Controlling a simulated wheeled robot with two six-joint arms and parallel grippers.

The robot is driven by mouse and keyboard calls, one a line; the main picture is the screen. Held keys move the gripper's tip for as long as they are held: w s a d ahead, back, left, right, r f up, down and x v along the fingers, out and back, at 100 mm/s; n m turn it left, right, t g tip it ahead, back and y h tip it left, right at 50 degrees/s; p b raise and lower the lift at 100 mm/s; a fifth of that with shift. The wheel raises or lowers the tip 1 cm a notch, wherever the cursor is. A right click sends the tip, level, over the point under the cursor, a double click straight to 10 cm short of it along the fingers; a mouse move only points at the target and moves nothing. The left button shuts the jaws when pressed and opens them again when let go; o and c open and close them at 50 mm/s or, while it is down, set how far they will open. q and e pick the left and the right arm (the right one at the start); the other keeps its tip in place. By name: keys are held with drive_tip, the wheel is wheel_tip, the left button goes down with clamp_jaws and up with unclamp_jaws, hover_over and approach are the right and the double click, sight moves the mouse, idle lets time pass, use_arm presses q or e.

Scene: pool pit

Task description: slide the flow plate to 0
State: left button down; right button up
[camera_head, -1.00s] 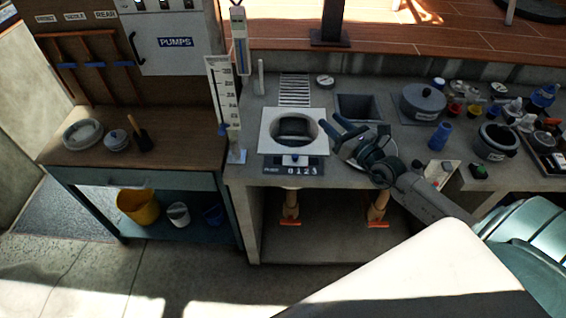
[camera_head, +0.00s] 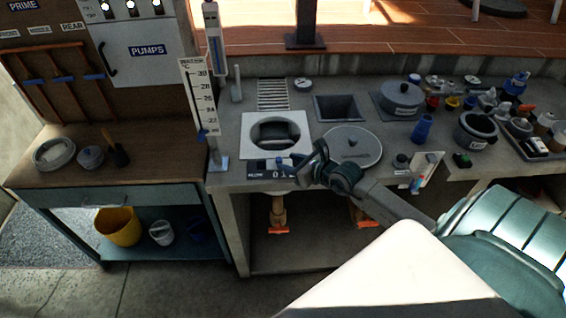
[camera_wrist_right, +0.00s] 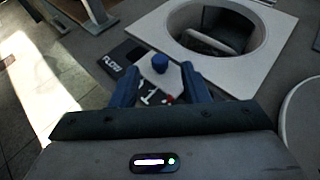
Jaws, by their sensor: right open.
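The dark flow scale (camera_head: 256,170) lies on the front of the grey counter, below the square pale skimmer frame. Its low end with the 0 shows; my right gripper (camera_head: 292,165) hides the higher numbers. In the right wrist view, the pale flow plate (camera_wrist_right: 160,78) with a blue knob (camera_wrist_right: 159,63) sits beside the FLOW lettering (camera_wrist_right: 112,65), with a 1 showing below it. The blue fingers of my right gripper (camera_wrist_right: 161,86) are open, one on each side of the plate. I cannot tell whether they touch it. My left gripper is out of view.
The pale square frame (camera_head: 247,137) with a round opening is just behind the scale. A round grey lid (camera_head: 360,148) lies to its right. A water thermometer board (camera_head: 198,100) stands at the left. Pots and bottles crowd the right counter.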

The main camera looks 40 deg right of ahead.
sight(280, 160)
drive_tip(key=shift+x, duration=1.7)
clamp_jaws()
